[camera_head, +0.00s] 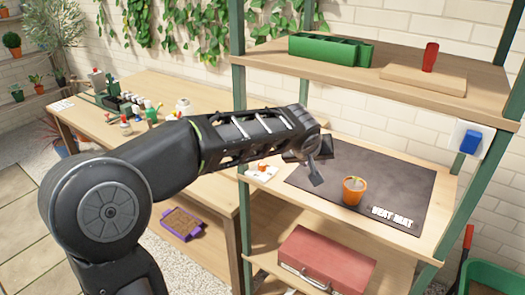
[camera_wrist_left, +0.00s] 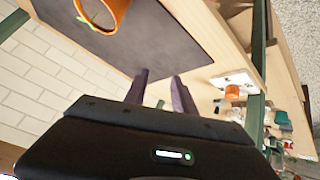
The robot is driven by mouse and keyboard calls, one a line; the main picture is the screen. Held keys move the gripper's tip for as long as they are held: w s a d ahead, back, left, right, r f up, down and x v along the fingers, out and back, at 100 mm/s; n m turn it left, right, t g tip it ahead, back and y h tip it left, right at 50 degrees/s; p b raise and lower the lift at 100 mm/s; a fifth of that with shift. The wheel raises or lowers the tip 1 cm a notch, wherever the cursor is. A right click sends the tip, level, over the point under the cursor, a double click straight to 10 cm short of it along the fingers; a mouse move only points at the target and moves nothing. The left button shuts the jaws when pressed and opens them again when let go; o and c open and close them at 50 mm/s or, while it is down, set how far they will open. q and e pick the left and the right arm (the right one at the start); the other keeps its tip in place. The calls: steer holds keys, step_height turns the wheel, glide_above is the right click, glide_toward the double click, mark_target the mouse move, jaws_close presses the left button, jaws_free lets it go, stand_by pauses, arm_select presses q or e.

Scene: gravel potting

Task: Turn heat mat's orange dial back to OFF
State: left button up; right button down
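The heat mat (camera_head: 325,165) is a dark sheet on the middle shelf, with "HEAT MAT" printed at its front right corner. Its white control box (camera_head: 254,174) sits on the shelf just left of the mat. The orange dial (camera_head: 264,167) is on it, small and partly unclear; the wrist view shows the dial (camera_wrist_left: 232,93) more closely, right of my fingers. My left gripper (camera_head: 316,172) is above the mat's left part, apart from the dial. In the wrist view its two fingers (camera_wrist_left: 160,92) are spread with nothing between them. My right gripper is not in view.
An orange pot (camera_head: 354,191) stands on the mat, right of my gripper. Green shelf posts (camera_head: 240,130) and an upper shelf (camera_head: 400,85) frame the space. A blue wall switch (camera_head: 470,141) is at right. A red toolbox (camera_head: 322,262) lies below.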

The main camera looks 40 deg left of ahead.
mark_target(262, 163)
arm_select(q)
steer(key=s+a+f+n+g+y, duration=0.1)
steer(key=s+a+n+g, duration=0.1)
steer(key=s, duration=0.3)
steer(key=s+a+f+n+g, duration=0.1)
steer(key=s+f+n+g, duration=0.1)
steer(key=s, duration=0.3)
steer(key=shift+a+f+g+y, duration=0.25)
steer(key=shift+a+g+y, duration=0.15)
steer(key=shift+g, duration=0.5)
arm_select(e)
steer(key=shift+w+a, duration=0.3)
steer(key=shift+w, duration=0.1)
arm_select(q)
steer(key=shift+w+a, duration=0.1)
